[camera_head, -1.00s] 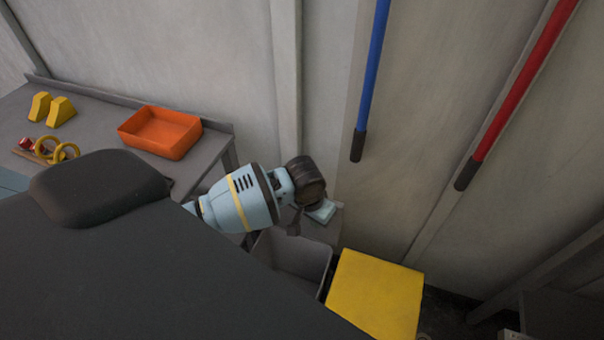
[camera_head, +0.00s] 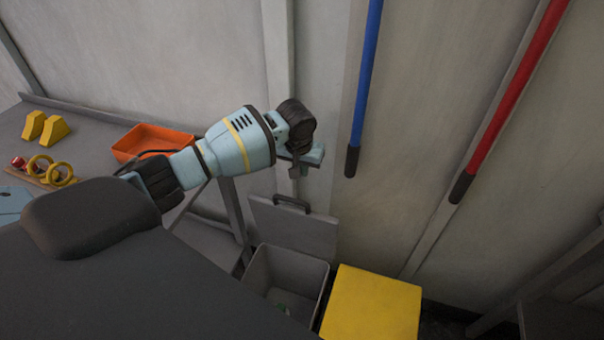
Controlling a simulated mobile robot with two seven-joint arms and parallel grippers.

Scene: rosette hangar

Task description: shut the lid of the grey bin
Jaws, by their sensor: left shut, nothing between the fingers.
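The grey bin (camera_head: 318,279) stands on the floor by the wall, with its top open and something small and pale green inside. Its grey lid (camera_head: 297,230) is raised at the back, leaning up toward the wall, with a dark handle (camera_head: 292,203) at its upper edge. My left gripper (camera_head: 296,172) is shut and empty, just above the lid's handle, seemingly apart from it. The wrist hides part of the gripper. My right gripper is not in view.
A yellow box (camera_head: 372,305) stands right of the bin. A grey bench (camera_head: 95,131) at left holds an orange tray (camera_head: 152,142), yellow chocks (camera_head: 46,127) and yellow rings (camera_head: 52,172). Blue (camera_head: 366,75) and red (camera_head: 513,95) poles stand against the wall.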

